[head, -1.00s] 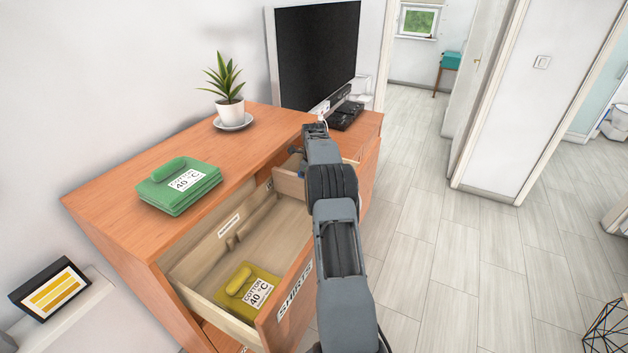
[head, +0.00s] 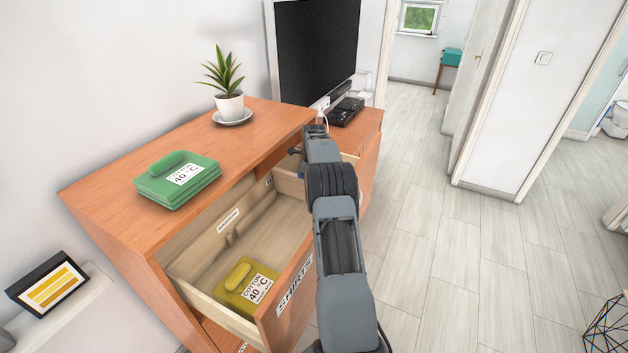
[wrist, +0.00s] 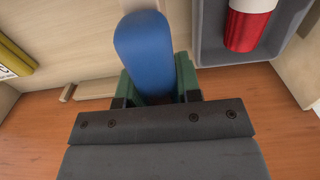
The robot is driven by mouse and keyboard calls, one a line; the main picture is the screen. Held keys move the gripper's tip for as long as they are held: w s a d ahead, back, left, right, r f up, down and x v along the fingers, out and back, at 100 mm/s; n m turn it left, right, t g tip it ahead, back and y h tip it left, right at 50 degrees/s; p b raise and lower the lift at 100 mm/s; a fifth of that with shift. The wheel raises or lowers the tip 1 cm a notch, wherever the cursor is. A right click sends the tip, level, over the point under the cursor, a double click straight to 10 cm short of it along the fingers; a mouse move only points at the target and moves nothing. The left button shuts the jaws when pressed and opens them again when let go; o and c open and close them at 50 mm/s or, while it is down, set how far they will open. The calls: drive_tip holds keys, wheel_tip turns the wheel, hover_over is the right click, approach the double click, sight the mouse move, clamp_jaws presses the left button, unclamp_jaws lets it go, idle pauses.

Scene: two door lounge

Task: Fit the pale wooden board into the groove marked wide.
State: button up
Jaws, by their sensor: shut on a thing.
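My gripper (wrist: 158,88), with green fingers, is shut on a blue rounded grip (wrist: 143,45) in the wrist view. A pale strip shows just beyond the grip; I cannot tell whether it is the pale wooden board or part of the drawer. In the head view my arm hides most of the gripper, which is at the far end of the open drawer (head: 262,237). Pale rails (head: 232,238) stand at the drawer's back wall beside a small white label (head: 228,221), too small to read. Pale blocks also show in the wrist view (wrist: 95,89).
A yellow folded cloth (head: 246,284) lies in the drawer, whose front reads SHIRTS. A grey tray (wrist: 212,50) holds a red-and-white object (wrist: 248,22). Green folded cloths (head: 178,181) and a potted plant (head: 229,106) stand on the dresser.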

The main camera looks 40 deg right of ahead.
drive_tip(key=shift+f+b, duration=0.95)
drive_tip(key=shift+f, duration=0.85)
drive_tip(key=o, duration=1)
drive_tip(key=shift+c, duration=0.2)
drive_tip(key=shift+f, duration=0.1)
wheel_tip(320, 180, up, 14)
drive_tip(key=shift+f, duration=0.1)
